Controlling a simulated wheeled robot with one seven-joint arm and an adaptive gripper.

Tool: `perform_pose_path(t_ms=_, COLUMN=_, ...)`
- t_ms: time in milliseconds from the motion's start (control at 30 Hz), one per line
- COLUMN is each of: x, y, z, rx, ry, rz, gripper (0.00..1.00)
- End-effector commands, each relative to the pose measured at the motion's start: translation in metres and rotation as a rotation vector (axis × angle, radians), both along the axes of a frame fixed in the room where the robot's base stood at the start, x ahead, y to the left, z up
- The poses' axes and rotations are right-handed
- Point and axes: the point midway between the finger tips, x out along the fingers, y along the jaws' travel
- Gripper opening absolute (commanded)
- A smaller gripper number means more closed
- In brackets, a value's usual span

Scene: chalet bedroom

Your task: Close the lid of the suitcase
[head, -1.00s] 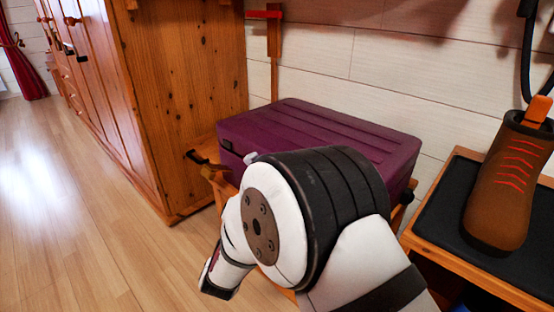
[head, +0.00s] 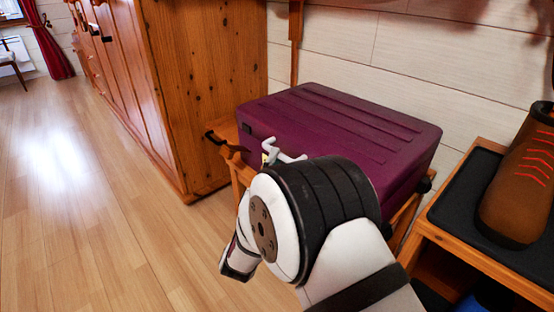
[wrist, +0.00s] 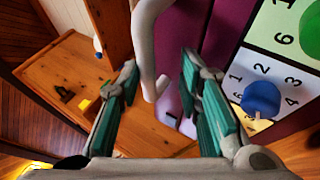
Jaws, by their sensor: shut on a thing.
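The purple suitcase (head: 345,120) stands on a wooden stand in the head view. Its ribbed lid lies level on top, and I see no gap at the seam; the far and right sides are partly hidden. My gripper shows in the wrist view (wrist: 160,85), its two teal-padded fingers on either side of a pale grey curved piece (wrist: 146,35). What that piece belongs to is unclear. Purple surfaces of the suitcase (wrist: 228,30) show behind the fingers. In the head view my arm hides most of the gripper, near the suitcase's front left side.
A wooden wardrobe (head: 205,80) stands left of the suitcase. A bench with a black tray (head: 460,205) and a brown boot (head: 520,195) is at the right. The floor (head: 90,190) at left is clear.

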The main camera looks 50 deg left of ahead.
Motion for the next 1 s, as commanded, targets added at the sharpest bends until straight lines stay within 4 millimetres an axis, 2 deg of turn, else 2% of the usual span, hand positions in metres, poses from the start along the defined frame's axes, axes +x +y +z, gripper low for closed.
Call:
perform_pose_path(t_ms=33, x=0.000, y=0.000, z=-0.006, rx=-0.012, ry=0.009, rz=0.001, gripper=0.21)
perform_pose_path(t_ms=233, x=-0.001, y=0.000, z=-0.006, rx=-0.011, ry=0.007, rz=0.003, gripper=0.21)
perform_pose_path(t_ms=367, x=-0.010, y=-0.004, z=-0.011, rx=-0.013, ry=0.008, rz=0.002, gripper=0.21)
perform_pose_path(t_ms=800, x=-0.078, y=-0.037, z=-0.047, rx=-0.005, ry=0.001, rz=0.004, gripper=0.21)
perform_pose_path(t_ms=1000, x=-0.092, y=-0.045, z=-0.055, rx=-0.003, ry=-0.001, rz=0.002, gripper=0.21)
